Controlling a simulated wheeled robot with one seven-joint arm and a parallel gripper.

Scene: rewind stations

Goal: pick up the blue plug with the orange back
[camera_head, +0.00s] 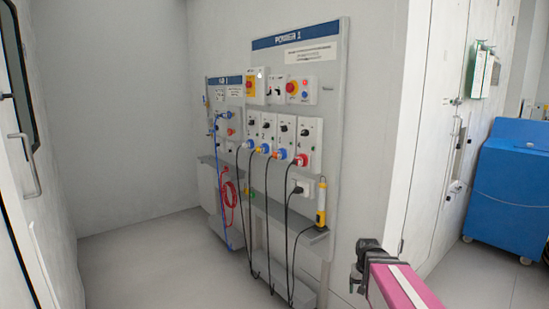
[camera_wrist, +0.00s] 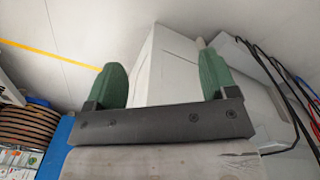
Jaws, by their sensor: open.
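Several plugs sit in a row of sockets on the power panel (camera_head: 317,80) in the head view. One blue plug (camera_head: 278,154) in this row, left of a red plug (camera_head: 301,160), seems to have orange on it. A similar blue plug (camera_head: 263,148) just left of it shows a yellow-orange tint; both are too small to tell their backs surely. My gripper shows in the wrist view (camera_wrist: 162,75), its two green fingers wide apart with nothing between them. It is well away from the plugs, which are not seen in the wrist view.
Black cables (camera_head: 268,215) hang from the plugs past a grey shelf (camera_head: 262,190). A yellow-and-black tool (camera_head: 321,203) stands at the shelf's right end. A red coiled cable (camera_head: 229,197) hangs left. A blue cabinet (camera_head: 510,190) stands far right. Floor is clear at left front.

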